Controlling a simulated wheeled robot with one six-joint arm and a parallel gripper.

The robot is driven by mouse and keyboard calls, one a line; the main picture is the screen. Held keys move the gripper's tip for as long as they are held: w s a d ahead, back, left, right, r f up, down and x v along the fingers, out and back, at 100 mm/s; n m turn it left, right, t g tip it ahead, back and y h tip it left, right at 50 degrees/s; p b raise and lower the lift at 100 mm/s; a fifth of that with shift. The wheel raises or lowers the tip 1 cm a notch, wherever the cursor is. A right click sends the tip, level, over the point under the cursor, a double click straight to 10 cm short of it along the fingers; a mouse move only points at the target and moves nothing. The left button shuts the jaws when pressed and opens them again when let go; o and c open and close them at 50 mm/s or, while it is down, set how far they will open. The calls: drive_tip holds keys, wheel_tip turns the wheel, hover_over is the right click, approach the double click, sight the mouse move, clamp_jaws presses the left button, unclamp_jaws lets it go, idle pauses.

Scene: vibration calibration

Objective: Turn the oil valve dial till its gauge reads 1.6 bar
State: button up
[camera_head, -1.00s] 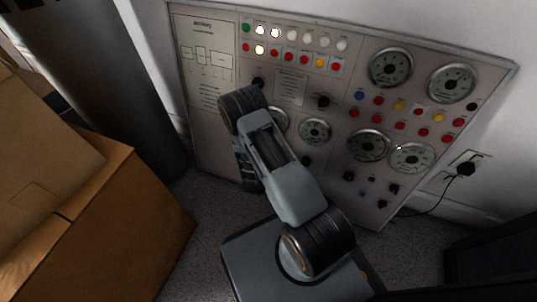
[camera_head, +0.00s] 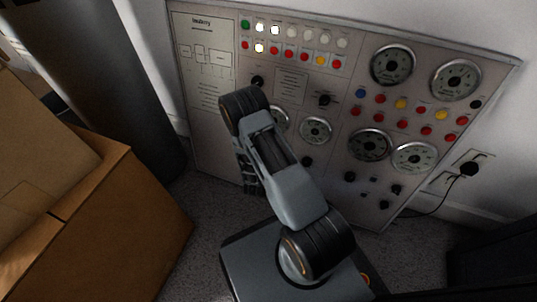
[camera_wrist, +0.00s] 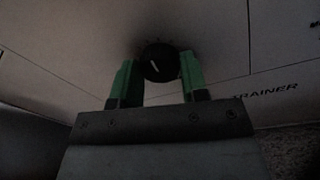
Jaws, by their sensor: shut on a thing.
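In the wrist view my gripper (camera_wrist: 160,82) has its two green fingers on either side of a round black dial (camera_wrist: 160,63) with a white pointer line. It is shut on the dial, which sits on the panel face. The pointer line slants slightly, its top leaning left. In the head view my arm hides the gripper and this dial. A small round gauge (camera_head: 281,117) is partly covered by my arm, and another gauge (camera_head: 316,130) stands right of it. I cannot read their values or tell which is the oil gauge.
The control panel (camera_head: 205,110) leans against the wall with lamps, buttons and larger gauges (camera_head: 393,66) on its right. A cardboard box (camera_head: 130,215) stands at the left. A plug (camera_head: 468,168) with a cable is at the right. Carpet lies in front.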

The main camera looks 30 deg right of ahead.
idle(0.3)
drive_tip(key=o, duration=0.9)
drive_tip(key=p+v, duration=0.4)
drive_tip(key=v, duration=1)
drive_tip(key=shift+d, duration=0.1)
drive_tip(key=s+d+r+m+g+h+p, duration=0.1)
drive_tip(key=d+r+m+g+p, duration=0.2)
drive_tip(key=r+m+g+p, duration=0.95)
drive_tip(key=s+d+r+m+t+h+p, duration=0.1)
drive_tip(key=s+d+r+m+p, duration=0.3)
drive_tip(key=r, duration=1.8)
drive_tip(key=a+r+m+t+y+p, duration=0.1)
drive_tip(key=r+y+p, duration=0.3)
drive_tip(key=r, duration=0.6)
drive_tip(key=a+r+m+t+y+p, duration=0.1)
drive_tip(key=a+r+m+y+p, duration=0.2)
drive_tip(key=r+p, duration=0.5)
drive_tip(key=s+a+r+m+t+y+p, duration=0.1)
drive_tip(key=a+r+y+p, duration=0.3)
drive_tip(key=r, duration=1)
drive_tip(key=shift+r+m+t+y+p, duration=0.15)
drive_tip(key=shift+m+t+y+p, duration=0.2)
drive_tip(key=shift+m+y+p, duration=0.8)
